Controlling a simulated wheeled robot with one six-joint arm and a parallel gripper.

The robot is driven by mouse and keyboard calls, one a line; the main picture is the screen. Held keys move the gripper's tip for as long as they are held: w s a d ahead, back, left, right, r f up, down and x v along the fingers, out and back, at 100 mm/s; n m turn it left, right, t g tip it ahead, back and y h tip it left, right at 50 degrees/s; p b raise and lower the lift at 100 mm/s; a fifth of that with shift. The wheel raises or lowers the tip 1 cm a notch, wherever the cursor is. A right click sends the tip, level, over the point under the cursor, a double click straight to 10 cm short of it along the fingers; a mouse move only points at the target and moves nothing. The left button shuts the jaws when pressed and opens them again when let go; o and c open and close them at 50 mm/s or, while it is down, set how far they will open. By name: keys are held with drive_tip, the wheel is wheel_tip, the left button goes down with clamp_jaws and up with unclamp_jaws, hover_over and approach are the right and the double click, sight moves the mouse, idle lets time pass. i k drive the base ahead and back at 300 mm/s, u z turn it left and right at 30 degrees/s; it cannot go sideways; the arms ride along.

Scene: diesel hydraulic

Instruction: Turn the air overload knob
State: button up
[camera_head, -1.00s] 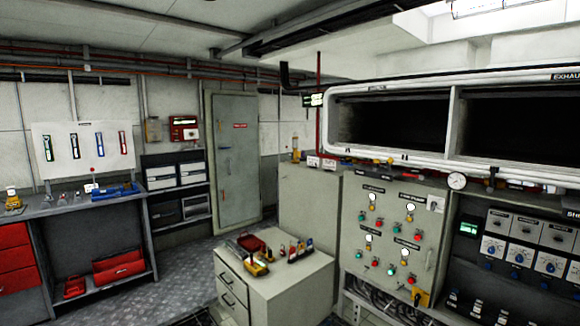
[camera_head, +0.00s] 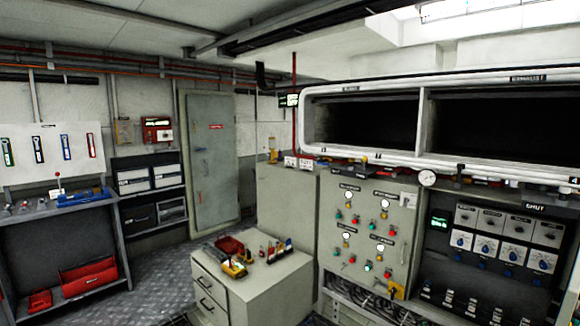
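A dark panel (camera_head: 440,270) with several knobs stands at the right in the head view. It has a row of grey plates with knobs, and below it white plates with blue knobs (camera_head: 486,244). The labels are too small to read, so I cannot tell which knob is the air overload knob. A light grey control panel (camera_head: 402,215) with coloured buttons, lamps and a yellow-backed handle (camera_head: 396,291) stands to its left. My gripper is not in view.
A grey drawer cabinet (camera_head: 222,289) with tools on top stands in front of the panels. A workbench (camera_head: 50,240) is at the left, with a red toolbox on its lower shelf. Open checkered floor (camera_head: 155,285) lies between them, before a grey door (camera_head: 212,165).

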sight(543, 266)
drive_tip(key=i, duration=0.45)
drive_tip(key=z, duration=0.6)
drive_tip(key=i, duration=2)
drive_tip(key=z, duration=1.6)
drive_tip(key=i, duration=0.8)
drive_tip(key=z, duration=0.5)
